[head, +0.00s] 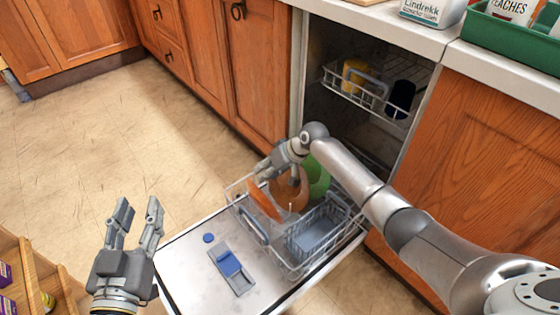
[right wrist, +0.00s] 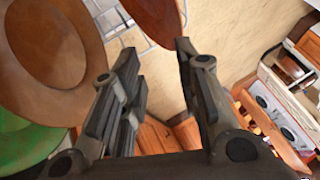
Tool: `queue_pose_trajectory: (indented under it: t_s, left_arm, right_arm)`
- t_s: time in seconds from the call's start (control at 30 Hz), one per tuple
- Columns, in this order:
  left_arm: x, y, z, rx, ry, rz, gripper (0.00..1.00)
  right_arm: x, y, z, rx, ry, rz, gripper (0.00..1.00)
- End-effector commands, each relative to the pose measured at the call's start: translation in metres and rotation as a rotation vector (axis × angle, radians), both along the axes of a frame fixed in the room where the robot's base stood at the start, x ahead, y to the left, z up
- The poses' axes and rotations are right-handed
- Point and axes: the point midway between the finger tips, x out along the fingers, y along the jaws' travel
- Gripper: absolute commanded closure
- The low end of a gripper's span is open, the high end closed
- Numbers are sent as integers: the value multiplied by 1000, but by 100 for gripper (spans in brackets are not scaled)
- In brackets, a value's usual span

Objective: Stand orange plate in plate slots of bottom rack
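The orange plate (head: 264,202) is on edge and leaning at the left part of the bottom rack (head: 285,262). Part of it also shows in the right wrist view (right wrist: 158,16), beyond the fingertips. My right gripper (head: 266,175) is just above and behind the orange plate; its fingers are apart with nothing visible between them. A brown plate (head: 291,192) and a green plate (head: 318,178) stand in the rack to the right of the orange one. My left gripper (head: 139,212) is open and empty over the floor. How the orange plate's lower edge sits in the slots is unclear.
The bottom rack is pulled out over the open dishwasher door (head: 190,262). A grey-blue basket (head: 318,232) is in the rack's front right. The upper rack (head: 365,92) holds a yellow cup (head: 354,72) and a dark cup (head: 400,97). The floor at left is clear.

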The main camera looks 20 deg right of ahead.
Motion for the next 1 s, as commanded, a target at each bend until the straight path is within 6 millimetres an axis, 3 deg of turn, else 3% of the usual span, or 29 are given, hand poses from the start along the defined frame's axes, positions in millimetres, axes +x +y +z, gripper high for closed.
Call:
queue_pose_trajectory:
  t_s: [0.3, 0.5, 1.0]
  left_arm:
    - [0, 0, 0, 0, 0, 0, 60]
    - [0, 0, 0, 0, 0, 0, 60]
    - [0, 0, 0, 0, -1, 0, 60]
  right_arm:
    - [-22, -29, 49, -1, -2, -2, 70]
    - [-31, -39, 69, 0, 0, -1, 70]
    - [-34, -42, 74, 0, 0, -1, 70]
